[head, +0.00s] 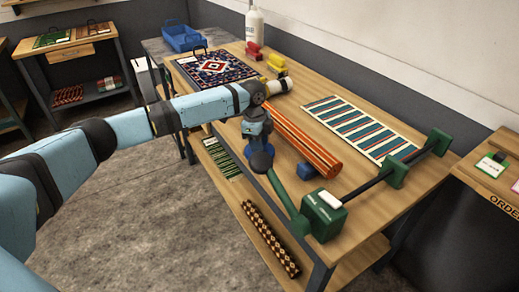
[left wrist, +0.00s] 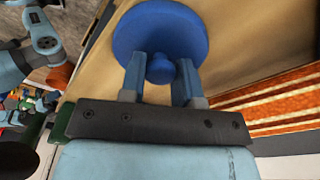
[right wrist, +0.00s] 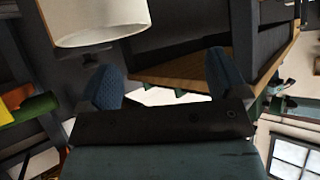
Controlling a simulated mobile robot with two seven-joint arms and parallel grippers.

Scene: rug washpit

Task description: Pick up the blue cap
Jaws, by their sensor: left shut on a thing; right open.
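The blue cap (left wrist: 160,30) is a round disc with a small knob, and it fills the top middle of the left wrist view. My left gripper (left wrist: 160,72) is shut on the knob, one finger on each side. In the head view my left gripper (head: 258,128) points down at the near edge of the workbench, with the dark blue cap (head: 262,162) just below it. The gripper partly hides the cap's top there. My right gripper (right wrist: 162,77) is open, with nothing between its fingers, and is outside the head view.
An orange striped rug roll (head: 305,143) lies on the workbench (head: 350,90) beside the cap, near a blue block (head: 306,171). A green clamp frame (head: 323,217) stands at the front right. A striped rug (head: 360,127) and a patterned rug (head: 215,67) lie flat.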

